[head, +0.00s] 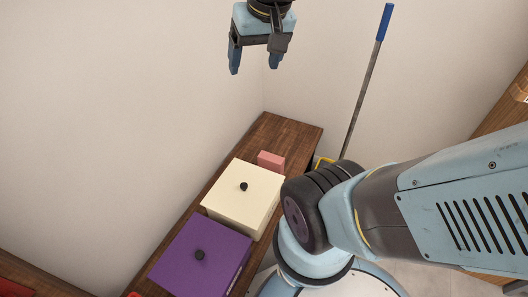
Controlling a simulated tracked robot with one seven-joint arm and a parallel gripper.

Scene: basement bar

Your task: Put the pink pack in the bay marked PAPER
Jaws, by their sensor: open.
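The pink pack (271,161) is a small block on the wooden counter (287,130), just behind the cream box and touching or close to it; its lower part is hidden by that box. My gripper (254,66) is open and empty, high above the far end of the counter, fingers pointing down, well apart from the pack. No PAPER marking can be read in this view, and no bay can be made out.
A cream box (232,206) and a purple box (187,268), each with a black knob on top, stand along the counter. A blue-handled pole (365,85) leans by the wall at right. The counter's far end is clear. Another wooden surface (502,107) is at the right edge.

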